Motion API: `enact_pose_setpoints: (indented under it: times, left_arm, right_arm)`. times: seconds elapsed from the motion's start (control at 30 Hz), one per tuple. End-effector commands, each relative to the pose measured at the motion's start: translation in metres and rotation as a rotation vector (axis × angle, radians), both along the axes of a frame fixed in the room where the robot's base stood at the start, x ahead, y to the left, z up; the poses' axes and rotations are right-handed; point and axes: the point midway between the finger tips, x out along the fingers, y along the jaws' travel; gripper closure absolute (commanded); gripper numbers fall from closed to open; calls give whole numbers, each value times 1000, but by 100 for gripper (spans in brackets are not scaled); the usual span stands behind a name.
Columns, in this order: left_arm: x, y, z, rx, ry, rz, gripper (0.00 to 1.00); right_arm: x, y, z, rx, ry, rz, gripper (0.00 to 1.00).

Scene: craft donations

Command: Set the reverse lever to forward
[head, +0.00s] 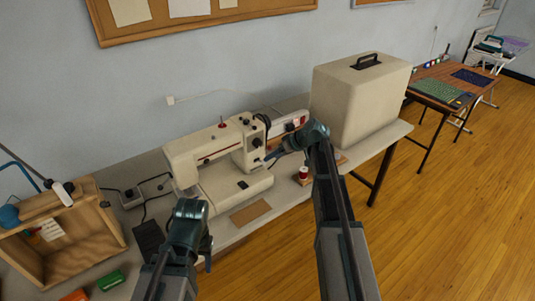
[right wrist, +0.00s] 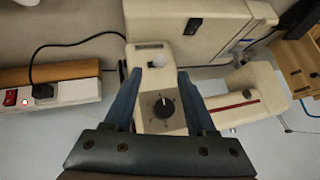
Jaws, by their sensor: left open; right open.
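The cream sewing machine (head: 205,158) stands on the table by the wall. My right gripper (head: 272,154) is at the right end of its front. In the right wrist view my right gripper (right wrist: 159,80) is open, with its two blue fingers spread on either side of a black dial (right wrist: 163,106) with a white mark. A small pale knob (right wrist: 158,61) sits near the fingertips, with nothing gripped. I cannot tell for sure which control is the reverse lever or how it is set. My left gripper (head: 190,210) is open and empty, in front of the machine's left end.
A power strip (right wrist: 50,94) with a red switch and a black plug lies beside the machine. A large cream case (head: 360,100) stands at the right of the table. A wooden crate (head: 110,232) is at the left. A red spool (head: 303,172) stands near my right arm.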

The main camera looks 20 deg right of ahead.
Motion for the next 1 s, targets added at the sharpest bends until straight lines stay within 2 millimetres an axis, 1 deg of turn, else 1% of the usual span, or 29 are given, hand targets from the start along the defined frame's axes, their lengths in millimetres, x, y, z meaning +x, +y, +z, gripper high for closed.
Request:
enact_pose_setpoints:
  times: [0.03,0.1,0.33,0.53,1.0]
  left_arm:
    - [0,0,15,0,0,0,50]
    - [0,0,24,0,0,0,50]
    - [0,0,44,0,0,0,50]
    - [0,0,50,0,0,0,50]
    - [0,0,50,0,0,0,50]
  right_arm:
    - [-7,-5,15,0,0,-3,44]
    - [-12,-11,24,0,0,-4,44]
    - [-27,-24,44,1,0,-2,44]
    - [-32,-29,50,1,0,-1,44]
    - [-32,-30,50,1,0,-1,44]
